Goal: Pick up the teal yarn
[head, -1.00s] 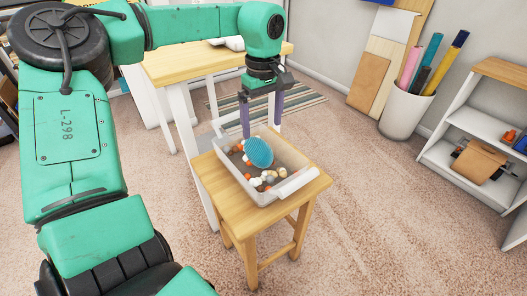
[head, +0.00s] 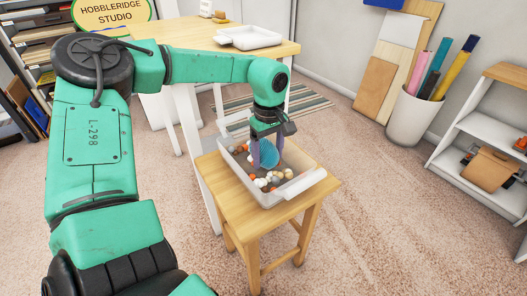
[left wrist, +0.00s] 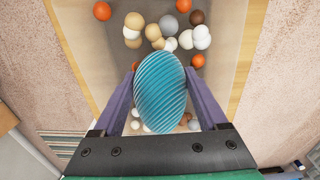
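The teal yarn (head: 268,153) is a ribbed oval ball in the grey-white tray (head: 293,189) on a small wooden stool (head: 235,190). My left gripper (head: 267,148) points down into the tray, with its purple fingers on either side of the yarn. In the left wrist view the yarn (left wrist: 167,92) fills the space between the fingers, with no gap seen at either side, so the gripper looks shut on it. Whether the yarn is clear of the tray floor is hard to tell. My right gripper is not in view.
Several small orange, white, tan and brown balls (head: 268,181) lie in the tray around the yarn. A wooden table (head: 195,37) with a white tray (head: 250,37) stands behind. A bin of rolls (head: 407,115) and a shelf (head: 480,135) are at the right. Carpet between is clear.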

